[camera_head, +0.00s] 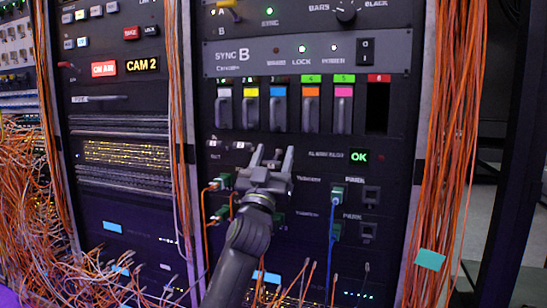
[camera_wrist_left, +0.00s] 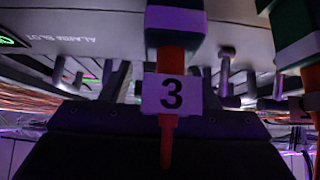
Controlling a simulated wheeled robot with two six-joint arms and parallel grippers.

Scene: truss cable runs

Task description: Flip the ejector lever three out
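A row of card modules with grey ejector levers sits under the SYNC B panel in the head view. The third lever from the left (camera_head: 278,108) is grey, under a blue label, and hangs upright like its neighbours. My left gripper (camera_head: 271,157) is below this row, in front of the panel strip under the modules. Its two fingers point up with a gap between them, and nothing shows between them. They are apart from the third lever. In the left wrist view, fingertips cannot be made out clearly. My right gripper is not in view.
Levers under orange (camera_head: 311,108) and pink (camera_head: 343,108) labels stand to the right, beside a dark slot (camera_head: 377,108). Green plugs with orange and blue cables (camera_head: 333,240) hang below. A cable tag reading 3 (camera_wrist_left: 174,94) is close to the wrist camera. Orange cable bundles flank the rack.

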